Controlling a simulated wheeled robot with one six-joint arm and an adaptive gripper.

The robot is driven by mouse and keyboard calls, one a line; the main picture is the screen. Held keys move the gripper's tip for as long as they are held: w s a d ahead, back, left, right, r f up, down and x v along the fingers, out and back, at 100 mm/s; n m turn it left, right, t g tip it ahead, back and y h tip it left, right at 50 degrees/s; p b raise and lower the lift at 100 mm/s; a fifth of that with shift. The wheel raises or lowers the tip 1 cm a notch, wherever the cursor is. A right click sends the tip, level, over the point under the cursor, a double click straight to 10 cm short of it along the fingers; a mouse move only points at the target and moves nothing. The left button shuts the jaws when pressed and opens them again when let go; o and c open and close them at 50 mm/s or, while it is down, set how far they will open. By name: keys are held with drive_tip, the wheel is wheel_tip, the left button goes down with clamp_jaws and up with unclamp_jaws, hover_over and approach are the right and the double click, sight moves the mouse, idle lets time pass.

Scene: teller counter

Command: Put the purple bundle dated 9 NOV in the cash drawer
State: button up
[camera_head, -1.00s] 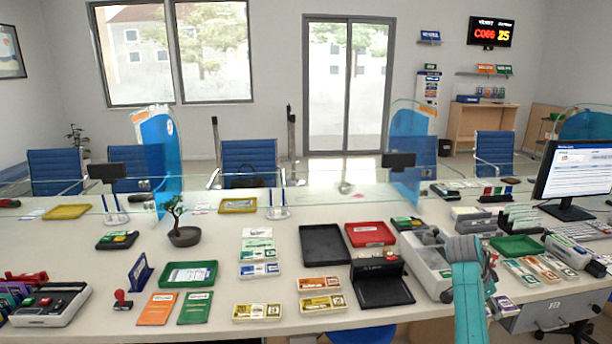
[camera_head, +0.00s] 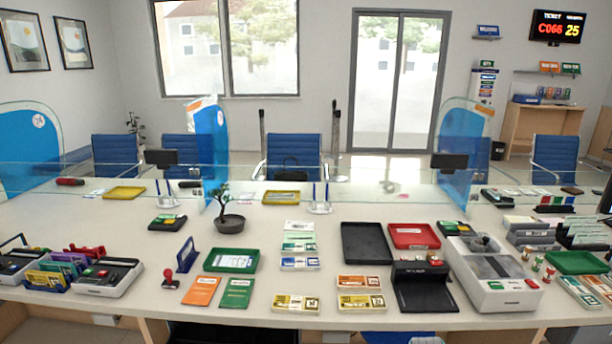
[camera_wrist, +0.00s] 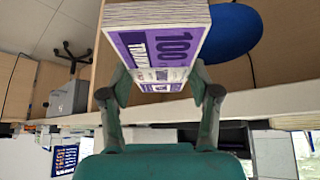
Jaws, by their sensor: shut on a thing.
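In the wrist view my gripper (camera_wrist: 161,92) is shut on a thick purple-and-white banknote bundle (camera_wrist: 185,45), one finger on each side. Its face shows a large "100"; I cannot read a date on it. The bundle is held clear of the counter, with nothing seen touching it but the fingers. I cannot make out an open cash drawer in either current view. A grey box-like unit (camera_wrist: 68,97) shows at the left of the wrist view; I cannot tell whether it is the drawer.
The head view shows the counter with a counting machine (camera_head: 492,272), a black tray (camera_head: 366,243), a red tray (camera_head: 413,236), a black stand (camera_head: 424,285) and yellow bundles (camera_head: 296,304). A blue seat (camera_wrist: 232,32) and wooden panels show in the wrist view.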

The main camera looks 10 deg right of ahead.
drive_tip(key=s+a+f+n+y, duration=0.1)
drive_tip(key=s+a+f+n, duration=0.2)
drive_tip(key=a, duration=0.5)
drive_tip(key=s+a+f+n+t+y, duration=0.1)
drive_tip(key=s+a+f+n+y, duration=0.1)
drive_tip(key=a, duration=0.6)
drive_tip(key=s+a+f+n+t+y, duration=0.1)
drive_tip(key=s+a+f+n+y, duration=0.1)
drive_tip(key=a, duration=0.7)
wheel_tip(320, 180, down, 3)
drive_tip(key=s+n, duration=0.1)
drive_tip(key=n, duration=0.1)
drive_tip(key=shift+s+f+n, duration=0.15)
drive_tip(key=shift+s+n, duration=0.2)
drive_tip(key=shift+n, duration=0.05)
drive_tip(key=shift+a, duration=0.15)
